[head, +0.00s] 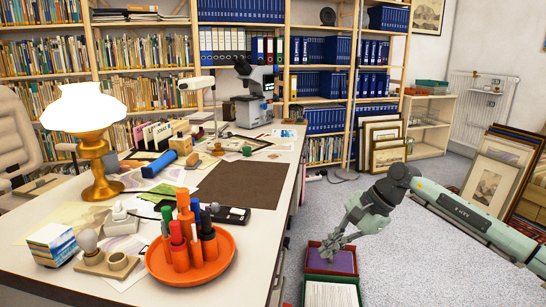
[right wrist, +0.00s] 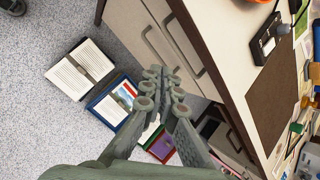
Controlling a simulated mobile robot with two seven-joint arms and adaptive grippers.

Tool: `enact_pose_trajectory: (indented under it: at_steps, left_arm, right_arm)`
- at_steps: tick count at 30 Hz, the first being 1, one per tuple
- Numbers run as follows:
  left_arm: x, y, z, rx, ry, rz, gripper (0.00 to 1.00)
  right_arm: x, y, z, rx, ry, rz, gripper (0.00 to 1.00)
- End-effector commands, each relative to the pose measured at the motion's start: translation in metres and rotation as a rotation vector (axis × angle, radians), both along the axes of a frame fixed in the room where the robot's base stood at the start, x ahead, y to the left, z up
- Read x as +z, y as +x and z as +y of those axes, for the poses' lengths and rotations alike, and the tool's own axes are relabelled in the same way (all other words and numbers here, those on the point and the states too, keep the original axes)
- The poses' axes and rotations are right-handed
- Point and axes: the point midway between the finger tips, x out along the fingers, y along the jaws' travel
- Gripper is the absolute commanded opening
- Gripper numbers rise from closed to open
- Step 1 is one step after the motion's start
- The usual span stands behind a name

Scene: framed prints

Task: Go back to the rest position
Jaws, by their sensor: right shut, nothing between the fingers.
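My right arm comes in from the right in the head view. My right gripper (head: 332,246) points down beside the desk, above the floor boxes, and is shut and empty. In the right wrist view its fingers (right wrist: 161,85) are together with nothing between them, in front of the desk's drawer fronts. My left gripper is in neither view.
The desk (head: 275,165) with lamp, pen tray (head: 190,265) and microscope stands left of the right gripper. A red-rimmed box (head: 340,260) and a green box (head: 331,292) lie on the floor. Framed prints (head: 490,175) lean at the right. The floor (head: 400,280) is partly clear.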

Motion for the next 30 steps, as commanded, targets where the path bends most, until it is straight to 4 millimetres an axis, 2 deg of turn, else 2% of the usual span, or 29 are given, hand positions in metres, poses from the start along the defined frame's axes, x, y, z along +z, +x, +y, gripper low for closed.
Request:
enact_pose_trajectory:
  at_steps: [1, 3, 5, 7, 8, 10, 13, 16, 18, 19, 23, 24, 26, 29, 30]
  left_arm:
    - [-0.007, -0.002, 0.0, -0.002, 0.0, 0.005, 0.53]
    - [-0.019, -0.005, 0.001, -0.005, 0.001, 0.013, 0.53]
    - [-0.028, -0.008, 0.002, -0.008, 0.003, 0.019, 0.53]
    - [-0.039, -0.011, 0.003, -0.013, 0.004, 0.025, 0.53]
    - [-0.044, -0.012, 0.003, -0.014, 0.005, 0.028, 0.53]
    - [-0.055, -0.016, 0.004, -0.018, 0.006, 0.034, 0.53]
    - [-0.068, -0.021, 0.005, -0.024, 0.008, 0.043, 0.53]
    - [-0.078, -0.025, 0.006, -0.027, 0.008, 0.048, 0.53]
    - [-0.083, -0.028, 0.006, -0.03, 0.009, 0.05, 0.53]
    - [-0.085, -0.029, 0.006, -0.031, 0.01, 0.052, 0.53]
    - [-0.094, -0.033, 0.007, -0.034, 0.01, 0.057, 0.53]
    - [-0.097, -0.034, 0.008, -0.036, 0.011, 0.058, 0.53]
    - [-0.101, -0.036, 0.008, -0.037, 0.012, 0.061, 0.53]
    - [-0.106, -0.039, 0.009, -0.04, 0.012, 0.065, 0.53]
    - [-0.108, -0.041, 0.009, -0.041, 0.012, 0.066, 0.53]
  right_arm:
    - [-0.012, -0.007, 0.037, -0.081, 0.167, 0.068, 0.0]
    - [-0.012, -0.008, 0.085, -0.265, 0.464, 0.205, 0.0]
    - [-0.007, -0.003, 0.109, -0.45, 0.714, 0.352, 0.0]
    - [-0.007, 0.01, 0.114, -0.691, 0.989, 0.551, 0.0]
    - [-0.011, 0.016, 0.11, -0.802, 1.103, 0.643, 0.0]
    - [-0.033, 0.03, 0.086, -1.071, 1.349, 0.86, 0.0]
    - [-0.087, 0.035, 0.035, -1.45, 1.646, 1.143, 0.0]
    - [-0.147, 0.022, -0.011, -1.755, 1.849, 1.335, 0.0]
    - [-0.189, 0.004, -0.039, -1.952, 1.966, 1.438, 0.0]
    - [-0.208, -0.006, -0.05, 1.936, -1.916, -1.404, 0.0]
    - [-0.282, -0.059, -0.091, 1.764, -1.625, -1.182, 0.0]
    - [-0.304, -0.079, -0.101, 1.713, -1.545, -1.113, 0.0]
    - [-0.334, -0.111, -0.115, 1.638, -1.434, -1.011, 0.0]
    - [-0.38, -0.171, -0.132, 1.514, -1.261, -0.843, 0.0]
    - [-0.396, -0.196, -0.138, 1.465, -1.197, -0.774, 0.0]
